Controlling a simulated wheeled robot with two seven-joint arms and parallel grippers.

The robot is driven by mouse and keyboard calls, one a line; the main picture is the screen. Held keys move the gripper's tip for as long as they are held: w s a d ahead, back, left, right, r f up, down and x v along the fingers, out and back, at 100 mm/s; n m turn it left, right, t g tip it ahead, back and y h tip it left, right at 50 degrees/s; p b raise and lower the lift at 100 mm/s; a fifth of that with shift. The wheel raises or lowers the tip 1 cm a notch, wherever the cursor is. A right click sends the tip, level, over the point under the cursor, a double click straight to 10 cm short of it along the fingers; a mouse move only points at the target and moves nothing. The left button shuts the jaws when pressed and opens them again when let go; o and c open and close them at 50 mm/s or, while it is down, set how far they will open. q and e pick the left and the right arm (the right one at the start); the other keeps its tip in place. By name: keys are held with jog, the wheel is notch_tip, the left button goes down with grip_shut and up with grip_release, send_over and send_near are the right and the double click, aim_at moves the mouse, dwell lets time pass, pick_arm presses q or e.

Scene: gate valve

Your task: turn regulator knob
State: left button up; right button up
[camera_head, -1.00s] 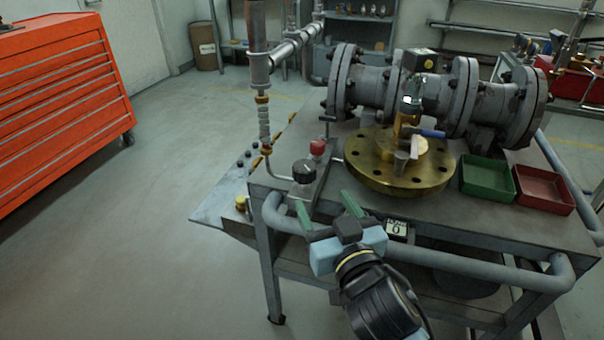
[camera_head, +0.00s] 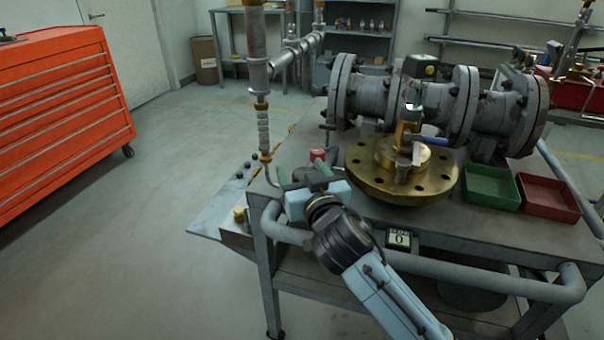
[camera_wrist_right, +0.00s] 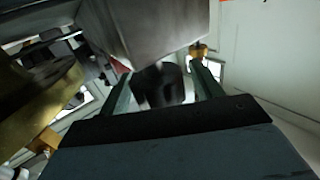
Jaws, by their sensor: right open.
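The regulator knob is black; in the head view it is hidden behind my right gripper (camera_head: 301,170). In the right wrist view a dark round shape, which looks like the knob (camera_wrist_right: 162,86), lies between the two green fingers. My right gripper is open, with one finger on each side of it; I cannot tell whether either finger touches it. The grey block (camera_wrist_right: 150,28) beside the knob fills the top of the wrist view. My left gripper is not in view.
A red cap (camera_head: 316,154) sits just behind my right gripper. A vertical pipe (camera_head: 262,125) rises to its left. A brass flange (camera_head: 365,180) stands on the cart to its right, with a green tray (camera_head: 490,187) and a red tray (camera_head: 548,196) further right. A rail (camera_head: 480,280) runs along the cart's front.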

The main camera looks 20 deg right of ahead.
jog(key=shift+w, duration=0.1)
jog(key=c, duration=1)
jog(key=shift+m+h, duration=0.4)
jog(key=shift+h, duration=0.1)
jog(key=shift+m+h+b, duration=0.3)
jog(key=shift+h, duration=0.1)
jog(key=h, duration=0.1)
jog(key=m+h+b, duration=0.1)
jog(key=shift+d+h, duration=0.2)
jog(key=shift+h, duration=0.1)
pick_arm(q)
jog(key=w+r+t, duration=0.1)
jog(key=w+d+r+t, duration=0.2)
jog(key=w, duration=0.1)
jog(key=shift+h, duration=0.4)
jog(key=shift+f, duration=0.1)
pick_arm(e)
jog(key=o, duration=1)
